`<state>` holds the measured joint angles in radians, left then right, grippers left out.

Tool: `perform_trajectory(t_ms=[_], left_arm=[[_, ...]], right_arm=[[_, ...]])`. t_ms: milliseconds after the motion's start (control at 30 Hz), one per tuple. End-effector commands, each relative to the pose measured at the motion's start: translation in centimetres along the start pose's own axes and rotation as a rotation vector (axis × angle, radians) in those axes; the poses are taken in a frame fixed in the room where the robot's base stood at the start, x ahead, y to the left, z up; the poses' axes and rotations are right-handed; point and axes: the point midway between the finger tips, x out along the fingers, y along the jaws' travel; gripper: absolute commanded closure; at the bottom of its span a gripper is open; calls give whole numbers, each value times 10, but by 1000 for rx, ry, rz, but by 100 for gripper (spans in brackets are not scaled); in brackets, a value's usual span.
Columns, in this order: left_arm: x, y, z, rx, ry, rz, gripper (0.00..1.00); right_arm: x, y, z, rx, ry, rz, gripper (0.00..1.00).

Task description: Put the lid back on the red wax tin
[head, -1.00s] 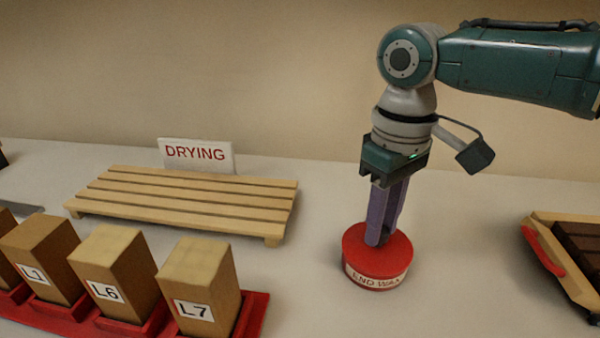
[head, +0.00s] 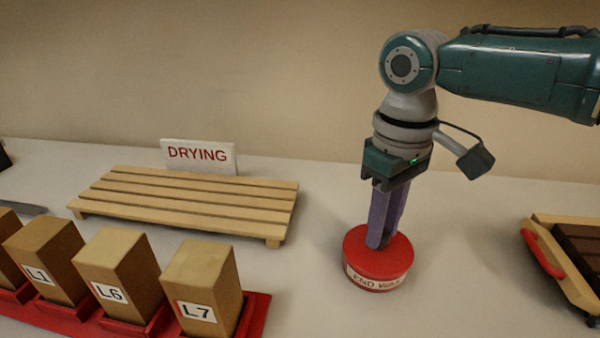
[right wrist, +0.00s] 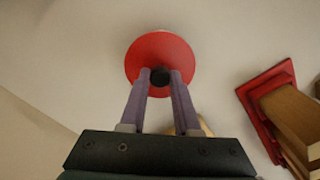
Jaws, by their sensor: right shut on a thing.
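The red wax tin (head: 376,279), with a pale "END WAX" label, stands upright on the bench below my right gripper (head: 379,244). Its flat red lid (head: 358,245) sits on top and looks level in the head view. The purple fingers of my right gripper are shut on that knob, pointing down. A small pale strip shows past the lid's far edge. Whether the lid is fully seated is hard to tell. My left gripper is not in view.
A slatted wooden rack (head: 190,203) with a "DRYING" sign (head: 198,155) stands left of the tin. Labelled wooden blocks (head: 205,290) sit in a red holder (head: 256,312) at front left. A wooden tray (head: 570,285) with a red handle is at right. Bare bench surrounds the tin.

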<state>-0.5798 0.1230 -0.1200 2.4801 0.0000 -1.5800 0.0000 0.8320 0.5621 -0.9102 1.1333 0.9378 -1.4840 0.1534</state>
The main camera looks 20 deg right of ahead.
Motion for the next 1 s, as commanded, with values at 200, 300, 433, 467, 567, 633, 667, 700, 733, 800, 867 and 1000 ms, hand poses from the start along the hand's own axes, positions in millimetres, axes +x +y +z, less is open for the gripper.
perform_trajectory(t_ms=[200,300,433,467,567,633,667,700,733,800,867,1000], left_arm=[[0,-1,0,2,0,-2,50],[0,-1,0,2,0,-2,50],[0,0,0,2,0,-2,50],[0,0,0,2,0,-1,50],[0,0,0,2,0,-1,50],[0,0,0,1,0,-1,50],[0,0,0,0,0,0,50],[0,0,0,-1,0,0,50],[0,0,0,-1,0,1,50],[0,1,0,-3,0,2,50],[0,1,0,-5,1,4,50],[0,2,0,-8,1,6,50]], right_arm=[[0,0,0,0,0,0,50],[0,0,0,0,1,0,39],[0,0,0,0,1,0,35],[0,0,0,0,1,0,35],[0,0,0,0,0,0,30],[0,0,0,0,0,0,22],[0,0,0,0,0,0,19],[0,0,0,0,0,0,14],[0,0,0,0,0,0,11],[0,0,0,0,0,0,5],[0,0,0,0,0,0,5],[0,0,0,0,0,0,5]])
